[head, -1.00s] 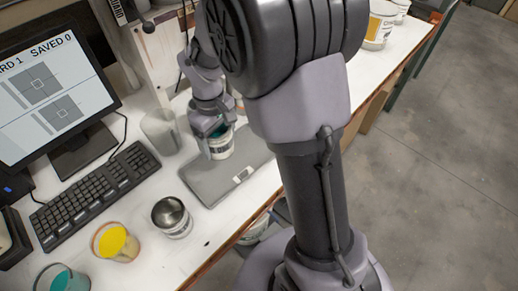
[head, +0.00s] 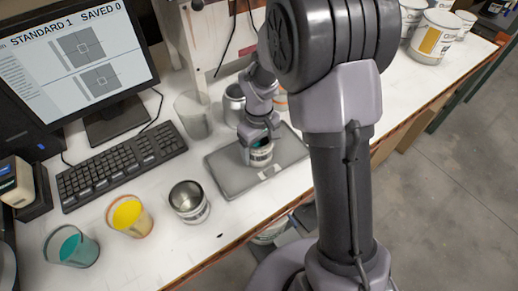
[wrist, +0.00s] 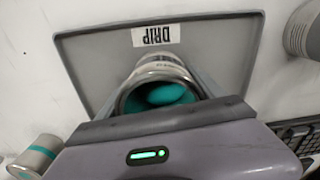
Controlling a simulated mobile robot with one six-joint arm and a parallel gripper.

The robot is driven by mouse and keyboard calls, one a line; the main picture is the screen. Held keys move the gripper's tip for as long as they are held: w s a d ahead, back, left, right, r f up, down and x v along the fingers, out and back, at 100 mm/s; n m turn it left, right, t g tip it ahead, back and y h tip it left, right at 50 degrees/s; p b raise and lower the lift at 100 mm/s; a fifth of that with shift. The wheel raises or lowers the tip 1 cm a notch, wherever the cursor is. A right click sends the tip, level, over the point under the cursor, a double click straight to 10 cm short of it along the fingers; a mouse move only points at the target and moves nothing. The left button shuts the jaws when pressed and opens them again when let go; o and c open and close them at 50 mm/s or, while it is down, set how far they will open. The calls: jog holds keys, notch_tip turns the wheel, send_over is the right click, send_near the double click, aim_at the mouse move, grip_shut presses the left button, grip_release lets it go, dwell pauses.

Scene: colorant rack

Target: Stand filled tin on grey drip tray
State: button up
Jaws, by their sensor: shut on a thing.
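The filled tin (head: 260,155) is a small metal can with a pale label. Its teal contents (wrist: 166,94) show through the open top in the wrist view. My gripper (head: 258,139) is shut on the tin at its upper part and holds it upright over the grey drip tray (head: 228,183). In the head view the tin's base looks at or very near the tray surface; I cannot tell whether it touches. The tray's DRIP label (wrist: 156,35) shows beyond the tin in the wrist view.
An empty open tin (head: 189,202), a yellow cup (head: 130,217) and a teal cup (head: 71,247) stand left of the tray. A keyboard (head: 120,165), a clear jug (head: 193,116) and a metal can (head: 233,104) are behind. Large tubs (head: 436,38) stand far right.

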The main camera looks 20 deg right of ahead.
jog(key=shift+f, duration=0.15)
jog(key=o, duration=1.5)
jog(key=shift+o, duration=0.2)
notch_tip(320, 180, up, 17)
jog(key=s+m+t+p, duration=0.1)
jog(key=s+p, duration=0.1)
jog(key=p, duration=0.2)
jog(key=s+a+r+m+t+y, duration=0.15)
jog(key=s+r+m, duration=0.3)
jog(key=s, duration=0.45)
jog(key=s+a+r+m+t, duration=0.3)
jog(key=s+r, duration=0.2)
jog(key=s, duration=0.3)
notch_tip(320, 180, down, 8)
jog(key=b, duration=0.8)
jog(key=shift+s, duration=0.3)
